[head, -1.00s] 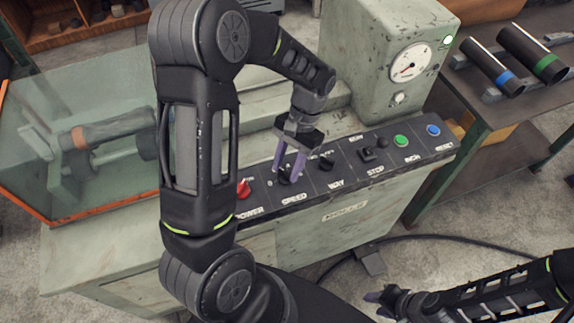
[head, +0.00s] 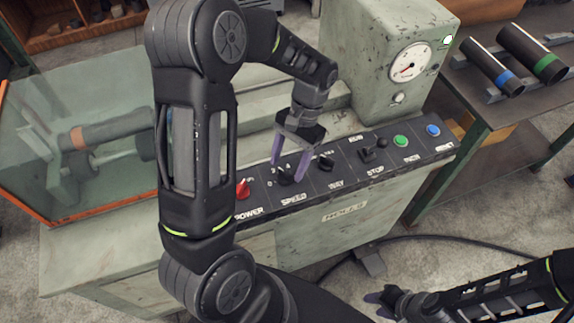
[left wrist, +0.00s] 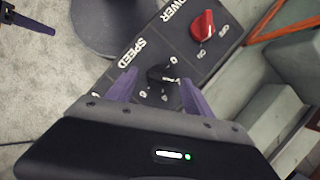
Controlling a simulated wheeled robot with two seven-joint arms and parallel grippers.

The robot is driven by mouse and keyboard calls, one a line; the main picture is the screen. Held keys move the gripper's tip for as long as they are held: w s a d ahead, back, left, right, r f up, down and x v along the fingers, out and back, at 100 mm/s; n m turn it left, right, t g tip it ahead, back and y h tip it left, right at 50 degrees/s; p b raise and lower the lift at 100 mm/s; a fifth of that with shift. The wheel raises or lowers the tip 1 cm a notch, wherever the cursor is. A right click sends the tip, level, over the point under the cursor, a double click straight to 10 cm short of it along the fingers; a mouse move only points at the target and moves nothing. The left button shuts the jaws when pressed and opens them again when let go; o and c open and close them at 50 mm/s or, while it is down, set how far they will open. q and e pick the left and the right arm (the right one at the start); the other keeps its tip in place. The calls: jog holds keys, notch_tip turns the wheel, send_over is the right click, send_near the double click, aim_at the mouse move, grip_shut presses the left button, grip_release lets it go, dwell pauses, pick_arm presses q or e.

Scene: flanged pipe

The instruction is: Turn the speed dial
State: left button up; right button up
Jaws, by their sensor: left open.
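The black speed dial (head: 286,178) sits on the dark control panel above the word SPEED. It also shows in the left wrist view (left wrist: 158,75), with a pale mark on it. My left gripper (head: 289,173) is open over the dial, its purple fingers pointing down at the panel. In the left wrist view its fingers (left wrist: 158,90) stand on either side of the dial. I cannot tell whether they touch it. My right gripper (head: 381,301) is low at the right, away from the panel; its opening is too small to judge.
The red power knob (head: 242,188) is just left of the dial. The WAY knob (head: 326,163), stop control (head: 367,154), green button (head: 401,141) and blue button (head: 433,131) lie to the right. A gauge (head: 410,63) stands behind. A glass guard (head: 80,140) is at left.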

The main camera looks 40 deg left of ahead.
aim_at(294, 170)
pick_arm(q)
jog(key=v, duration=0.6)
jog(key=shift+r+b, duration=0.3)
jog(key=shift+b, duration=0.1)
